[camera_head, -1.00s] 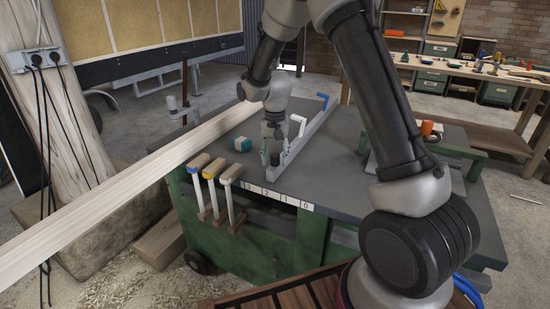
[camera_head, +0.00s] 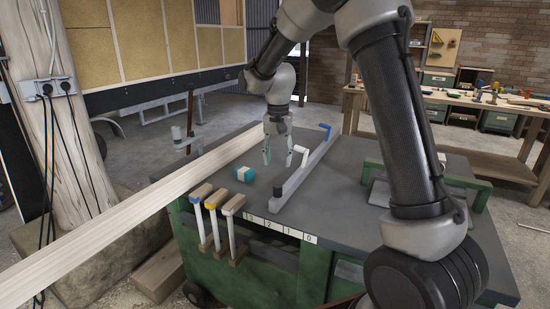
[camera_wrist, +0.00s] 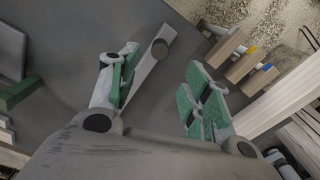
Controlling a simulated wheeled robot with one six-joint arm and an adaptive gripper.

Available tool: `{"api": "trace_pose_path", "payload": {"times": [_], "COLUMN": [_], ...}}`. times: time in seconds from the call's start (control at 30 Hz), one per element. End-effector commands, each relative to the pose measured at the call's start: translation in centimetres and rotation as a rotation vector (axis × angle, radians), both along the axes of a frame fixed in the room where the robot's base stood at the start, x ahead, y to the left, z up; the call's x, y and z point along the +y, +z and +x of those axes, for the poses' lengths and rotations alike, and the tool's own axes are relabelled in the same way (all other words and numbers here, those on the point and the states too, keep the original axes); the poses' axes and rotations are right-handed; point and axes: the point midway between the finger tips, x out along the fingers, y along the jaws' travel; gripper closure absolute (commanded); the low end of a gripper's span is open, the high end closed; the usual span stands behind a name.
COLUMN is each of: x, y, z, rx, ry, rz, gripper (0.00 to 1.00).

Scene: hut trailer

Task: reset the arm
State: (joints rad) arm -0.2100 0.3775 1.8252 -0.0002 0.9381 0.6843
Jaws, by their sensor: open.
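My gripper (camera_head: 279,162) is open and empty above the grey bench top. It is behind and above the near end of a long grey fence (camera_head: 308,167) in the head view. In the wrist view, my gripper's (camera_wrist: 165,75) green-padded fingers are spread wide. The dark round knob (camera_wrist: 159,48) at the fence's end shows between and beyond them. The knob (camera_head: 278,191) also shows in the head view, below my gripper and apart from it. My arm is bent, with its elbow high.
A long wooden beam (camera_head: 130,212) runs along the bench's left side. Several wooden-ended clamps (camera_head: 232,204) hang at the front edge. A workbench (camera_head: 470,102) stands behind right.

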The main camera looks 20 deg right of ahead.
Motion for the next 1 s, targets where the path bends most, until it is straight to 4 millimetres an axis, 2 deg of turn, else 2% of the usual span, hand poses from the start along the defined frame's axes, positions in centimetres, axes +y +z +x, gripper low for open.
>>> {"api": "trace_pose_path", "payload": {"times": [0.17,0.27,0.3,0.37,0.4,0.67,0.8,1.0], "x": [0.0,0.0,-0.2,-0.6,-1.0,-4.5,-6.6,-9.1], "y": [0.0,-0.1,-0.6,-1.8,-1.5,3.4,6.0,8.4], "z": [0.0,-0.1,-0.8,-3.0,-4.8,-14.1,-19.8,-27.6], "rx": [0.000,0.004,0.021,0.068,0.084,0.047,-0.015,-0.146], "ry": [0.015,0.087,0.135,0.217,0.275,0.472,0.534,0.550], "rz": [0.000,0.000,-0.003,-0.007,-0.006,0.004,-0.001,-0.028], "gripper": [0.51,0.51,0.51,0.51,0.51,0.51,0.51,0.51]}}
